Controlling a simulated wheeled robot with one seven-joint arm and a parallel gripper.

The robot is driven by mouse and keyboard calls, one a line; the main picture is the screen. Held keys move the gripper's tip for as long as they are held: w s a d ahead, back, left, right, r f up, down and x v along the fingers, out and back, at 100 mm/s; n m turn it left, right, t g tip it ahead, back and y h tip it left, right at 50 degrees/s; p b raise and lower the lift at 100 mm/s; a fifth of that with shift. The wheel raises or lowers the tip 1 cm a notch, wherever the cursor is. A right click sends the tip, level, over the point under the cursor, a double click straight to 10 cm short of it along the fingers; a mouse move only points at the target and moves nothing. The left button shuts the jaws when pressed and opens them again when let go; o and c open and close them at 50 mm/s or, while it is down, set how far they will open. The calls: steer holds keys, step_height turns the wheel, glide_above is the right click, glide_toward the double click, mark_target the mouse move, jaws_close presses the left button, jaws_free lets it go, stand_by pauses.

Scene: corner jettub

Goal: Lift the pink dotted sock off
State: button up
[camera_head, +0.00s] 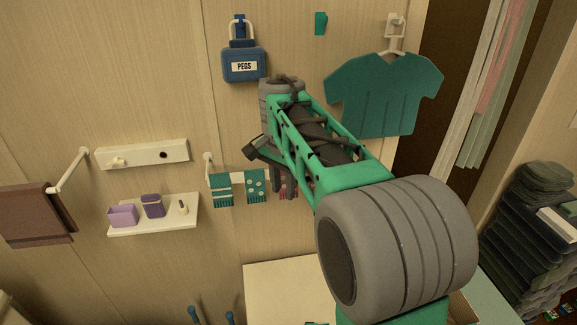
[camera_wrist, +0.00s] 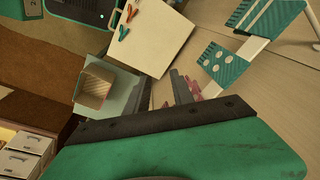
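A pinkish-red piece (camera_head: 289,191), which I take to be the pink dotted sock, hangs at the right end of the short wall rail in the head view. My gripper (camera_head: 280,182) partly covers it, and its dots cannot be made out. In the wrist view a small pink patch (camera_wrist: 194,88) shows between my gripper's two dark fingers (camera_wrist: 192,88). The fingers stand apart, with the pink piece between or just beyond them. I see no clear grip on it. A teal dotted piece (camera_head: 256,186) and a teal striped piece (camera_head: 221,190) hang to its left.
A white rail bracket (camera_head: 208,160) holds the hanging pieces. A small shelf (camera_head: 153,216) with purple cups stands left. A pale surface (camera_head: 285,280) lies below.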

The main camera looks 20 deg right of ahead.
steer(key=w+d+r+m+p, duration=0.1)
steer(key=w+m, duration=0.1)
steer(key=w, duration=0.1)
steer(key=w+d+r+m+g+p, duration=0.1)
steer(key=w+d+m, duration=0.1)
steer(key=w+m, duration=0.1)
steer(key=w+d+r+m+p, duration=0.1)
steer(key=w+d+r+m, duration=0.1)
steer(key=w+m, duration=0.1)
steer(key=shift+w+d+y+p, duration=0.2)
steer(key=shift+w+y+p, duration=0.2)
steer(key=shift+w, duration=0.05)
steer(key=shift+w+f+m, duration=0.1)
steer(key=shift+m, duration=0.3)
steer(key=shift+a+f+b, duration=0.1)
steer(key=shift+f+b, duration=0.5)
steer(key=shift+b, duration=0.15)
step_height(320, 180, down, 6)
steer(key=b, duration=0.6)
steer(key=shift+r, duration=0.1)
steer(key=shift+c, duration=0.3)
